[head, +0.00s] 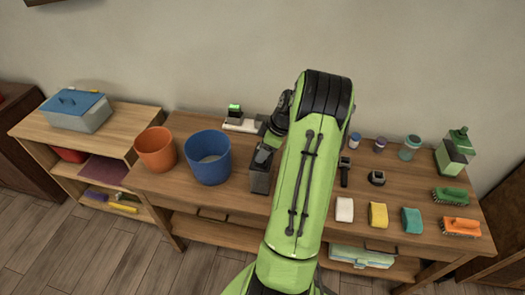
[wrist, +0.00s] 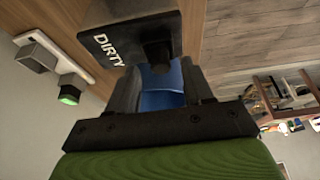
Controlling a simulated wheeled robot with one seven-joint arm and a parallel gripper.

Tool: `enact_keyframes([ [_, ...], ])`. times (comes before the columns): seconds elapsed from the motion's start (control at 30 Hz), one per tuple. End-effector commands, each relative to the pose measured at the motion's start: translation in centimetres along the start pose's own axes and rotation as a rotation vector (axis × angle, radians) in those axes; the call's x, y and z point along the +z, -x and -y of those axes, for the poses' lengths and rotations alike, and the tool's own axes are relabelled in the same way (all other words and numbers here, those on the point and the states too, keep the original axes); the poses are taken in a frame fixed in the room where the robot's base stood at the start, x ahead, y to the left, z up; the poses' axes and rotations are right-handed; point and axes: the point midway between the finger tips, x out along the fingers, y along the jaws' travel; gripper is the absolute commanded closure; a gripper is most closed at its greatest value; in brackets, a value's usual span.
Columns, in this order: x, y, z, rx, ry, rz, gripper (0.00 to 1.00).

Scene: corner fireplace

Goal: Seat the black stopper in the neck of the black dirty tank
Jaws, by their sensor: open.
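The black dirty tank (head: 261,180) stands upright on the workbench, right of the blue bucket. In the wrist view its DIRTY-labelled face (wrist: 130,38) is at the top. A dark stub (wrist: 157,52) at the tank's top end shows between my fingers; I take it for the black stopper at the neck, but stopper and neck blend in black. I cannot tell how deep it sits. My gripper (wrist: 160,78) is open, its fingers around or just behind the stub, with a gap between them. In the head view my arm partly hides the gripper and the tank's top.
The blue bucket (head: 208,160) and orange bucket (head: 155,150) stand left of the tank. A device with a green light (head: 235,112) is behind. Small black items (head: 345,175), sponges (head: 378,216), brushes (head: 460,228) and a green bottle (head: 455,155) lie to the right.

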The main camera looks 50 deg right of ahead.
Motion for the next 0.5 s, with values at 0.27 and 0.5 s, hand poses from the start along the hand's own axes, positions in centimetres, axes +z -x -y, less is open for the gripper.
enact_keyframes([
  [0.27,0.0,7.8,-0.1,0.008,0.0,0.001,0.49],
  [0.5,0.0,11.0,0.0,0.002,0.0,0.001,0.49],
])
